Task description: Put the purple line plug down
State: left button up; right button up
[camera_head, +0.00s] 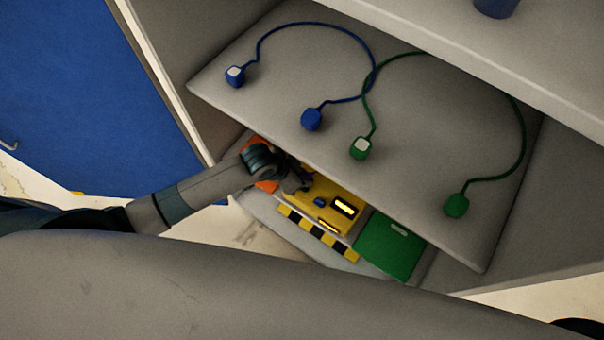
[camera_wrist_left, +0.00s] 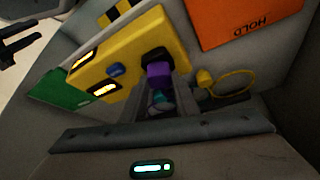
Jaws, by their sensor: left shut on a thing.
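The purple plug (camera_wrist_left: 158,74) is between the fingers of my left gripper (camera_wrist_left: 160,98) in the left wrist view. The gripper is shut on it. The plug's far end is at a black socket (camera_wrist_left: 160,55) on the edge of the yellow box (camera_wrist_left: 125,52); I cannot tell whether it sits inside. In the head view my left gripper (camera_head: 293,182) is over the left end of the yellow box (camera_head: 325,196), and the purple plug is hidden. A dark forked shape (camera_wrist_left: 22,42) at the left wrist view's upper left may be my right gripper; its state is unclear.
An orange HOLD pad (camera_wrist_left: 240,20) and a green pad (camera_head: 390,245) flank the box. A yellow plug (camera_wrist_left: 205,77) with a looped cord is nearby. On the grey shelf (camera_head: 300,60) above lie a blue cord (camera_head: 325,27) and a green cord (camera_head: 522,120) with plugs.

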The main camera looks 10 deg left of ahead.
pick_arm(q)
jog(key=o, duration=1.1)
jog(key=shift+c, duration=0.2)
jog(key=shift+r, duration=0.4)
jog(key=v, duration=1.1)
jog(key=shift+r, duration=0.3)
jog(key=shift+s+a, duration=0.1)
